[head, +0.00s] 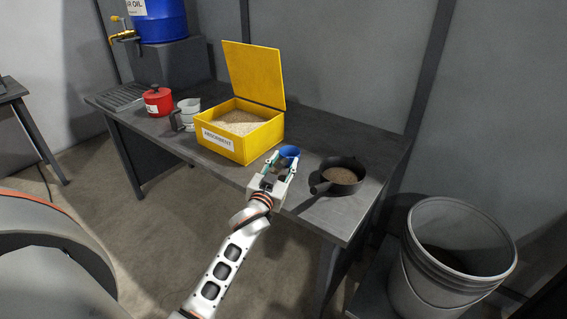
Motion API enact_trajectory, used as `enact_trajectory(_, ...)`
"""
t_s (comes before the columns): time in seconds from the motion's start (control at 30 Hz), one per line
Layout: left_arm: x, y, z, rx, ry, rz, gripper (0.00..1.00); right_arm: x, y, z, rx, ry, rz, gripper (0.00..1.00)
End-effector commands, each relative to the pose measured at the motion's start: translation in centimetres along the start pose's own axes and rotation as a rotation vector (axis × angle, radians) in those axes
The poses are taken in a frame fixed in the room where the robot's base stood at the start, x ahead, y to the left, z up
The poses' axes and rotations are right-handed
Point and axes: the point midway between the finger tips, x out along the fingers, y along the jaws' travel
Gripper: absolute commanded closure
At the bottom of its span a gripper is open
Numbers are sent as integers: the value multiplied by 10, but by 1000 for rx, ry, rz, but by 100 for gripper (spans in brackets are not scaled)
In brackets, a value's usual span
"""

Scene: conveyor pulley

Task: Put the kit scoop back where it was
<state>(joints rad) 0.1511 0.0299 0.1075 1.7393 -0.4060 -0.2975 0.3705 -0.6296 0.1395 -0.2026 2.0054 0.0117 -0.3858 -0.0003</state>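A small blue cup-like scoop (289,152) is at the front part of the workbench, just right of the yellow box. My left gripper (281,161) reaches up from below, its two fingers spread apart on the near side of the blue scoop. Its fingertips partly cover the scoop, and I cannot tell whether they touch it. The scoop's handle is not clearly visible. The yellow absorbent box (243,146) stands with its lid raised and holds pale granules. My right gripper is not in view.
A dark pan (343,174) with brownish granules sits right of the gripper on the workbench (325,215). A grey bin (455,262) is at lower right.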

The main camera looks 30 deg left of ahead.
Motion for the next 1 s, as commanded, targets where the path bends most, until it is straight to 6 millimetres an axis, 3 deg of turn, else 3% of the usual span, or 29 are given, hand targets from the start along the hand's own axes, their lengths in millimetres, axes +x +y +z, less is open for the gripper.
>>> enact_trajectory(0.17, -7, 0, -3, -1, 0, 0, 65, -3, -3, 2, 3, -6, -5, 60)
enact_trajectory(0.7, -105, 0, -2, -1, -1, 0, 65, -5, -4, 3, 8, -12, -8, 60)
enact_trajectory(1.0, -120, -1, -3, 0, 1, -1, 65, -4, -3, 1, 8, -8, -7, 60)
